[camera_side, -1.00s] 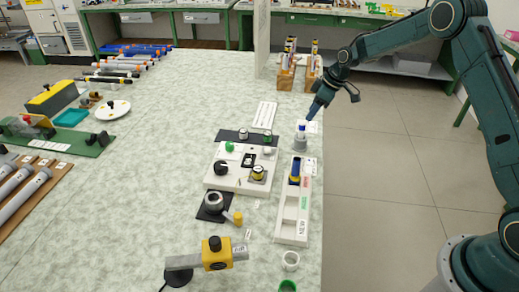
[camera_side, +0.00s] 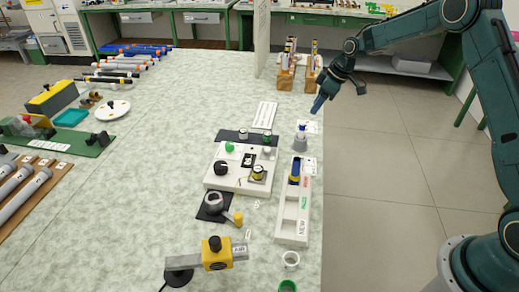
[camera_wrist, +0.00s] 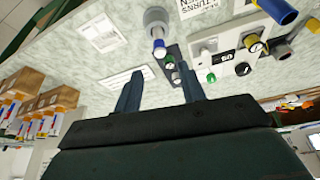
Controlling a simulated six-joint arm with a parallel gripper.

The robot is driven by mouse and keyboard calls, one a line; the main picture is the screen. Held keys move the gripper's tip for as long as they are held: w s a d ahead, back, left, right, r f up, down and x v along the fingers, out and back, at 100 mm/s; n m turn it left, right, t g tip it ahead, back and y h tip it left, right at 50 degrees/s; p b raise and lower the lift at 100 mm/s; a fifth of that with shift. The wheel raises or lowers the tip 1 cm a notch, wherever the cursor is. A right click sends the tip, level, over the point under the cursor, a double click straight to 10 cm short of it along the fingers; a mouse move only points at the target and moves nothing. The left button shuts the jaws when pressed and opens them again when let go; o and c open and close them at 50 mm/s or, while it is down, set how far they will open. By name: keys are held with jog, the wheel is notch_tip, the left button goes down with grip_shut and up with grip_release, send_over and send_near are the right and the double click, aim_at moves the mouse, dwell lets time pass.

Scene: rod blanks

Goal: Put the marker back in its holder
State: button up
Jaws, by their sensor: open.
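The marker (camera_side: 301,130), white with a blue end, stands upright in a grey round holder (camera_side: 301,144) near the right edge of the table. In the wrist view the marker (camera_wrist: 159,46) points towards me out of the grey holder (camera_wrist: 157,17). My gripper (camera_side: 317,108) is above and slightly right of the marker, apart from it. In the wrist view its two fingers (camera_wrist: 160,74) are spread with nothing between them.
A white compartment tray (camera_side: 291,222) holding blue pieces lies in front of the holder. A white block (camera_side: 226,178) with knobs and jars is left of it. Wooden racks (camera_side: 286,78) stand behind. A tall pale panel (camera_side: 262,40) rises at the back.

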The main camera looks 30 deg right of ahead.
jog(key=s+a+r+m+h, duration=0.15)
jog(key=s+a+r, duration=0.25)
jog(key=s+r, duration=0.45)
jog(key=s+a+r+m, duration=0.2)
jog(key=s+a+r, duration=0.2)
jog(key=s+r, duration=0.5)
jog(key=s+a+m+t, duration=0.1)
jog(key=s+m, duration=0.1)
jog(key=s, duration=0.9)
jog(key=s+a+r+m+h, duration=0.1)
jog(key=s, duration=1.1)
jog(key=shift+a+r+m+t, duration=0.25)
jog(key=shift+a+m+t, duration=0.1)
jog(key=shift+a+t, duration=0.05)
jog(key=shift+w, duration=0.1)
